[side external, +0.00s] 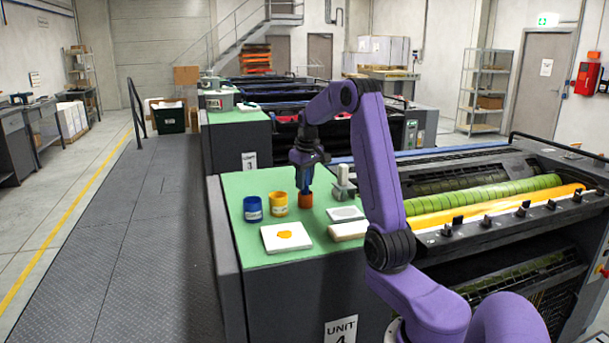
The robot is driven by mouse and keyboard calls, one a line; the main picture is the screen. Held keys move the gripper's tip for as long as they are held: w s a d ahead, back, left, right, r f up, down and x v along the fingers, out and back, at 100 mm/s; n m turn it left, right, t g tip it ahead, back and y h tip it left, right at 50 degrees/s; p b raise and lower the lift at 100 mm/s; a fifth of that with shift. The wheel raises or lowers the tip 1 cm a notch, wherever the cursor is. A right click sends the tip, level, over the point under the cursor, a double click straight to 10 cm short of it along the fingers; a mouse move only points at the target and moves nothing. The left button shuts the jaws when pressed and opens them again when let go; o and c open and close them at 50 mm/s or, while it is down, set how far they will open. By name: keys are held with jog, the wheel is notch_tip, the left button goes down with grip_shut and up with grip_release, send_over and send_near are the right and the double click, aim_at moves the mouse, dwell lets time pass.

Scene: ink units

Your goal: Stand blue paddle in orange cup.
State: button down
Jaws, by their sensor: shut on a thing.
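My gripper (307,166) points down over the green top and is shut on the blue paddle (306,182). Only a short blue length of the paddle shows below the fingers. It reaches down to the rim of the orange cup (306,200). At this size I cannot tell whether its lower end is inside the cup or just above or behind it. The cup stands upright on the green top, directly below my gripper in the picture.
A yellow cup (278,204) and a blue cup (253,209) stand left of the orange cup. A white tile (270,245) with an orange ink patch lies in front. A grey-topped slab (346,213), a pale block (347,231) and a grey-white object (342,184) are to the right.

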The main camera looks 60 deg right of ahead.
jog(key=shift+f, duration=0.1)
jog(key=c, duration=0.8)
grip_release()
jog(key=v, duration=1.7)
jog(key=shift+r, duration=0.25)
